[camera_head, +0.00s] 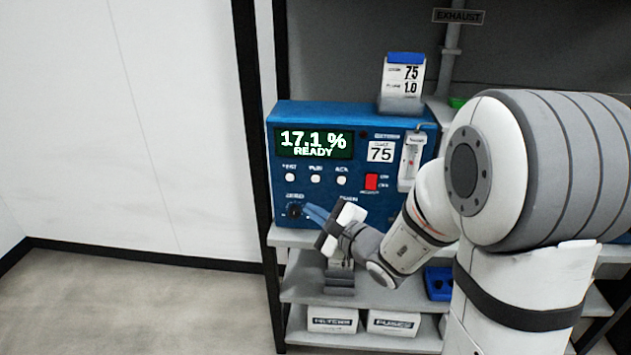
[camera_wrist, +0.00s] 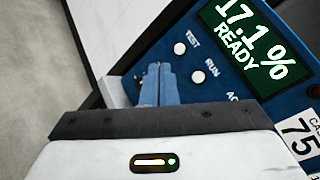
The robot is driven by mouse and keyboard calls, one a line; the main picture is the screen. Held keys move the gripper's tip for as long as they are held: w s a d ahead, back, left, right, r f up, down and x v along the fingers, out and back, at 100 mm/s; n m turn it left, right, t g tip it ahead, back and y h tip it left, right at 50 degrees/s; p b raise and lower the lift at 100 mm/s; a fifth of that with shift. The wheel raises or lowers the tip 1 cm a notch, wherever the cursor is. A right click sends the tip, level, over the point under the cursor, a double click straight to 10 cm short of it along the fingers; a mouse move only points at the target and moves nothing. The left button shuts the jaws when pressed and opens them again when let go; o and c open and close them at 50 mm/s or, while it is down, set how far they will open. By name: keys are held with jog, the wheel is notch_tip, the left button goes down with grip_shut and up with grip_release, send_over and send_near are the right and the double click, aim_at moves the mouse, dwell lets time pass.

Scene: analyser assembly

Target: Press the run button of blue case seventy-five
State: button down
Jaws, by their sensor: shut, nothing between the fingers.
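The blue case (camera_head: 375,200), labelled 75, stands on a shelf. Its display (camera_head: 314,144) reads 17.1 % READY. Below the display is a row of three white round buttons, with the run button (camera_head: 315,179) in the middle. In the wrist view the run button (camera_wrist: 198,76) is just right of the fingertips, with the test button (camera_wrist: 180,48) above it. My gripper (camera_head: 312,212) is shut and empty, in front of the panel's lower left, below the run button. In the wrist view its blue fingers (camera_wrist: 158,72) appear apart from the buttons; their depth gap is unclear.
A dark knob (camera_head: 294,211) sits left of the fingertips. A red switch (camera_head: 371,181) and a flow tube (camera_head: 411,160) are on the panel's right. A card holder (camera_head: 402,85) stands on top. White boxes (camera_head: 333,320) lie on the lower shelf.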

aim_at(315, 179)
jog(key=shift+w+d+p, duration=0.2)
jog(key=shift+w+p, duration=0.05)
jog(key=shift+w, duration=1.2)
jog(key=shift+w+d+p, duration=0.2)
jog(key=shift+w+p, duration=0.05)
jog(key=shift+w, duration=1.2)
jog(key=shift+w+d+p, duration=0.2)
jog(key=shift+w+p, duration=0.05)
jog(key=shift+w, duration=1.2)
jog(key=shift+w, duration=0.1)
jog(key=shift+w+b, duration=0.3)
jog(key=shift+b, duration=0.1)
jog(key=shift+w+d, duration=0.1)
jog(key=shift+w, duration=0.35)
jog(key=shift+s+b, duration=0.15)
jog(key=shift+b, duration=0.25)
jog(key=shift+s+b, duration=0.45)
jog(key=shift+s, duration=0.25)
